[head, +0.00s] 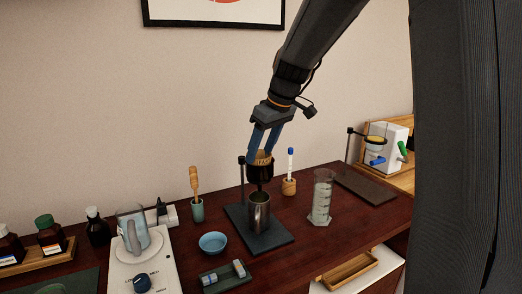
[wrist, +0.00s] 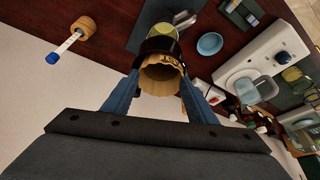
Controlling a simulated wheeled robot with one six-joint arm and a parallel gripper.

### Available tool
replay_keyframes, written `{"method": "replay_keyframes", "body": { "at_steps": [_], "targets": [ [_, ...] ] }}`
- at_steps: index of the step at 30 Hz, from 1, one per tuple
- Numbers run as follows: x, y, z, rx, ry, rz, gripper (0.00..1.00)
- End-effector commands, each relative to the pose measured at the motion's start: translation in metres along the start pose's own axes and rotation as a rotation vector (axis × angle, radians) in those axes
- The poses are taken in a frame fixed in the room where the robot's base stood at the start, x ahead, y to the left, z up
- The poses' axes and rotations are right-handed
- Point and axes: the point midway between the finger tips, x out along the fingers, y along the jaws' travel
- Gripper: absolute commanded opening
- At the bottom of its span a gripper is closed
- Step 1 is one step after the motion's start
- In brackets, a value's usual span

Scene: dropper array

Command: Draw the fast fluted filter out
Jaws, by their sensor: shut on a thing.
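A tan fluted filter (head: 262,157) with dark marks on its side sits at the mouth of a dark funnel (head: 259,175). The funnel is above a metal beaker (head: 259,213) on a dark stand base (head: 274,236). My gripper (head: 263,151) points down, its blue fingers shut on the filter's rim. In the wrist view the filter (wrist: 162,69) shows between the fingers, with the dark funnel (wrist: 158,43) just beyond it. The filter's lower part is hidden, so I cannot tell how deep it sits.
A blue bowl (head: 213,243) and a hot plate with a pitcher (head: 133,235) are to the left.

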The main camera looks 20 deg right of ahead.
Motion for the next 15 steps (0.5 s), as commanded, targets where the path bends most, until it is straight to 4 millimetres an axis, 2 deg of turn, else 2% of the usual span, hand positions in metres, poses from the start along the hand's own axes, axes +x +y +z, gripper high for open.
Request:
{"method": "replay_keyframes", "body": {
  "at_steps": [15],
  "targets": [
    [-0.0092,-0.0001,-0.0039,0.000,0.001,0.000,0.40]
  ]
}}
